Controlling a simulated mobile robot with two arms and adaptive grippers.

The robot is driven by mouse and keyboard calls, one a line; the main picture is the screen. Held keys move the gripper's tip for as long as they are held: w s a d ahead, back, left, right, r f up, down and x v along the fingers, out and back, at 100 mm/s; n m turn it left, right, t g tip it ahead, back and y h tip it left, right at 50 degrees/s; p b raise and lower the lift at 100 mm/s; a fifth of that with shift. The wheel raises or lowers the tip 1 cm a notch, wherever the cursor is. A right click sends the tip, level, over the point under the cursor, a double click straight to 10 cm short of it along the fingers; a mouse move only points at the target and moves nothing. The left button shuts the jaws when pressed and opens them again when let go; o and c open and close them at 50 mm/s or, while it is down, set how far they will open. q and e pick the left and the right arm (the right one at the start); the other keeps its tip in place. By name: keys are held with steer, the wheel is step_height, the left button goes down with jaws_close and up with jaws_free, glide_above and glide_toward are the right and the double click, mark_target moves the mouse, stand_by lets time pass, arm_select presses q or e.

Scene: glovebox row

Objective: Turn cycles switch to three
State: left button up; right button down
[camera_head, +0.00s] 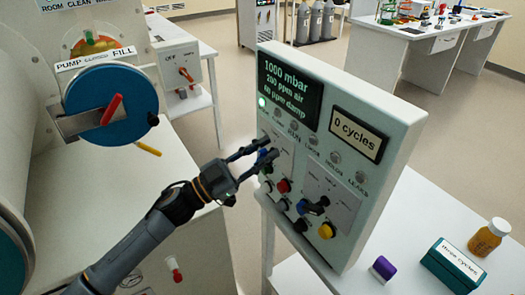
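The upright control panel (385,108) stands on a white table at centre right. Its small display (357,134) reads "0 cycles". A black rotary switch (318,205) sits on the panel's lower right plate; the plate's print is too small to read, so I cannot tell its setting or confirm it is the cycles switch. Another plate at the panel's left is partly hidden by my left gripper (271,151). That gripper's fingers are apart with nothing visible between them, in front of the left plate; contact is unclear. My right gripper is not in view.
A red button (283,186) and a yellow button (326,231) are near the switches. A large screen (289,88) shows "1000 mbar". A purple-and-white block (382,269), a teal box (455,266) and an amber bottle (489,237) stand at lower right. A blue round port cover (110,104) is left.

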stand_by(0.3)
arm_select(q)
steer(key=v, duration=1.2)
steer(key=shift+f, duration=0.1)
